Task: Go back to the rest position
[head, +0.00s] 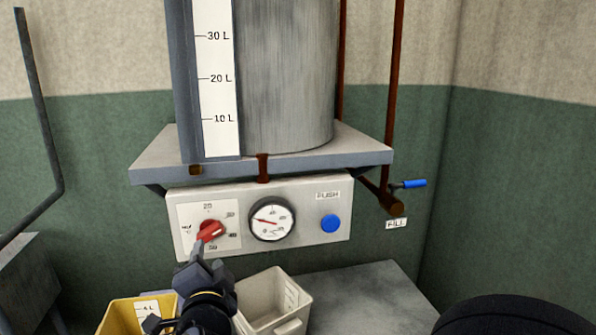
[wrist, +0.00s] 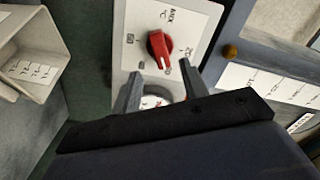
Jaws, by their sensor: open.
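My gripper (head: 196,258) is open, just in front of and below the red knob (head: 210,230) on the control panel (head: 297,195) in the head view. In the wrist view the two dark fingers of my gripper (wrist: 157,80) stand apart with nothing between them. The red knob (wrist: 159,45) lies beyond the fingertips, with its white pointer line showing. In the head view a fingertip overlaps the knob's lower left edge. I cannot tell whether they touch.
A round gauge (head: 271,219) and blue button (head: 330,224) sit right of the knob. Above stands a grey tank (head: 285,75) on a shelf (head: 345,158). A blue-handled valve (head: 412,184) is at right. Below are a yellow container (head: 117,318) and a white container (head: 262,290).

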